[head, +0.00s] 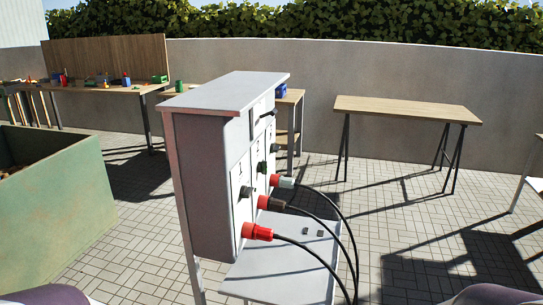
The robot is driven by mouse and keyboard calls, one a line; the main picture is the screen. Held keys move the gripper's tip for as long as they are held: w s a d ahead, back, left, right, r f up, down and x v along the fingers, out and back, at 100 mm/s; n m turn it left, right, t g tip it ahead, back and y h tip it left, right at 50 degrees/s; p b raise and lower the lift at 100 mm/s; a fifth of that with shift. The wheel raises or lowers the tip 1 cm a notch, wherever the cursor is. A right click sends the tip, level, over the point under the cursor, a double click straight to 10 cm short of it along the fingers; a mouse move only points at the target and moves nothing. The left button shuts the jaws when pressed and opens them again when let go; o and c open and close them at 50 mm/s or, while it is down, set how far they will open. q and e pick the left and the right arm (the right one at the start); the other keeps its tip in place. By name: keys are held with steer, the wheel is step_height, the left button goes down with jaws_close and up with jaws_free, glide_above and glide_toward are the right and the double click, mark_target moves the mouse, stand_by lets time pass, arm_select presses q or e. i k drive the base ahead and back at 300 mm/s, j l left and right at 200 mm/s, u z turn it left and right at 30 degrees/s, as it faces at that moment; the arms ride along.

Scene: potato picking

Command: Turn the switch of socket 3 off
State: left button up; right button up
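A grey socket cabinet (212,185) stands upright in the middle of the head view, its socket side facing right. Three red plugs with black cables sit in it: a near plug (257,232), a middle plug (265,202) and a far plug (278,181). Above them are dark rotary switches: a near switch (245,192), a middle switch (261,167) and a far switch (274,148). The socket numbers are too small to read, so I cannot tell which is socket 3 or how its switch is set. Neither gripper shows; only parts of my arms appear at the bottom corners.
A grey shelf (275,270) juts out below the sockets, and the cables hang over it. A green crate (60,215) stands at the left. A wooden trestle table (405,108) stands at the back right. Paved floor right of the cabinet is free.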

mark_target(274, 148)
steer(key=i, duration=0.3)
steer(key=i+l, duration=0.1)
steer(key=l, duration=0.5)
steer(key=i+l, duration=0.1)
steer(key=l, duration=0.5)
steer(key=i+l+u, duration=0.1)
steer(key=l, duration=0.5)
steer(key=i+l, duration=0.1)
steer(key=l, duration=0.5)
